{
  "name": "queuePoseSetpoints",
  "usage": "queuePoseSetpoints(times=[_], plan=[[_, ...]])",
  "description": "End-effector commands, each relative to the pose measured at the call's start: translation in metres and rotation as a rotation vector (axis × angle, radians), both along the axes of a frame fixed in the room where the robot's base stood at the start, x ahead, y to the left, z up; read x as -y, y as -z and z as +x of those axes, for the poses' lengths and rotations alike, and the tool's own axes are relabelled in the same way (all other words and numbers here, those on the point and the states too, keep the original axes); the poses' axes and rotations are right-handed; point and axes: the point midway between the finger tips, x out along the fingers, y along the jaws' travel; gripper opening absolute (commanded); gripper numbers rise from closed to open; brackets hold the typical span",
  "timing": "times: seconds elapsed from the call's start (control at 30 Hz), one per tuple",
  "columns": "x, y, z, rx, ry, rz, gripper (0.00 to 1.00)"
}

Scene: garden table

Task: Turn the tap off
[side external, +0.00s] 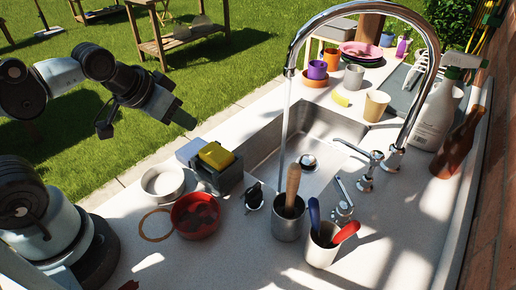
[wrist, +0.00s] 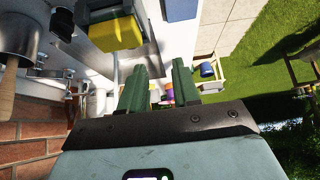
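The chrome tap (side external: 432,72) arches over the sink (side external: 262,148) in the side external view. A thin stream of water (side external: 285,115) falls from its spout into the basin. One lever handle (side external: 358,151) sits by the tap's base, pointing left over the sink edge. A second lever handle (side external: 343,196) stands nearer the camera, tilted up. My gripper (side external: 178,106) is at the left, in the air beyond the counter's grass-side edge, far from both handles. In the wrist view my gripper (wrist: 160,70) shows two green fingers apart, with nothing between them.
A white spray bottle (side external: 437,112) and brown bottle (side external: 459,145) stand right of the tap. Pots and plates fill the far end.

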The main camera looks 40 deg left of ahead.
Motion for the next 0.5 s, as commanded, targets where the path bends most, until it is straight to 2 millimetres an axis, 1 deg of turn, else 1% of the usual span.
queuePoseSetpoints(times=[0.07,0.1,0.17,0.27,0.37,0.5], plan=[[0.000,0.000,0.000,0.000,0.000,0.000,0.31],[0.000,0.000,0.000,0.000,0.000,0.000,0.35],[0.001,-0.001,0.001,-0.002,-0.001,-0.003,0.35],[0.006,-0.008,0.007,-0.017,-0.014,-0.023,0.35],[0.018,-0.021,0.019,-0.053,-0.044,-0.069,0.35],[0.045,-0.043,0.044,-0.129,-0.116,-0.148,0.35]])
